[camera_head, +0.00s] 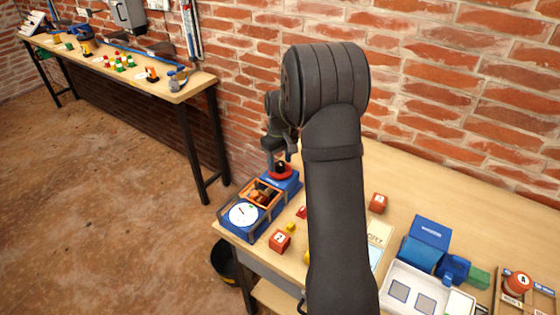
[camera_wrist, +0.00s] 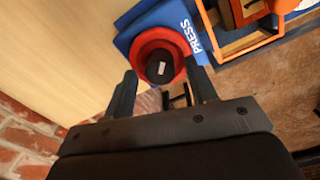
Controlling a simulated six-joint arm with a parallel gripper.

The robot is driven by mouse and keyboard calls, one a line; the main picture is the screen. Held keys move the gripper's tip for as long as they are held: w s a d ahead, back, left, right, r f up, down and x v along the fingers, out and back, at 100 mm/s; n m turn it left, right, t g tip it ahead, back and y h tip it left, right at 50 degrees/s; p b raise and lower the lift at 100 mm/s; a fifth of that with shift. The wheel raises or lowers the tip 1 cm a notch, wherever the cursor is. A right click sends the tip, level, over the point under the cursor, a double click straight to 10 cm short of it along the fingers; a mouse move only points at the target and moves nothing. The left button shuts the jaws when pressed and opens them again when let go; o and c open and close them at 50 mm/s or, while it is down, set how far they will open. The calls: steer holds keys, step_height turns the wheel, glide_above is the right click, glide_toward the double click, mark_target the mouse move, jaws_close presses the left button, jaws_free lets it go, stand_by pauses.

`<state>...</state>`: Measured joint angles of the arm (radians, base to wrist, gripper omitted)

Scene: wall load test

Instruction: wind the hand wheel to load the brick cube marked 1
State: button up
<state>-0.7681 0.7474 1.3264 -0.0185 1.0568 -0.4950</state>
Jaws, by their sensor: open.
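The red hand wheel (camera_head: 281,171) with a dark hub sits on the blue press (camera_head: 287,186) at the back left of the bench. In the wrist view the wheel (camera_wrist: 139,63) lies between and just beyond the fingertips of my open gripper (camera_wrist: 160,78). I cannot tell whether the fingers touch its rim. In the head view my gripper (camera_head: 279,165) is above the wheel, partly hidden by my arm. An orange frame (camera_head: 247,188) stands in front of the press with brownish contents, which I cannot make out clearly. A white dial (camera_head: 243,215) lies in front of the frame.
Red cubes (camera_head: 280,240) and (camera_head: 377,203) stand on the bench; their marks are hard to read. A yellow piece (camera_head: 290,227) is nearby. A white tray (camera_head: 401,274) and blue boxes (camera_head: 430,233) are at right. A brick wall (camera_head: 430,90) closes the back.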

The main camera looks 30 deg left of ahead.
steer(key=shift+f, duration=0.2)
steer(key=c, duration=1)
steer(key=shift+m, duration=0.3)
steer(key=m, duration=0.4)
steer(key=shift+m, duration=2.6)
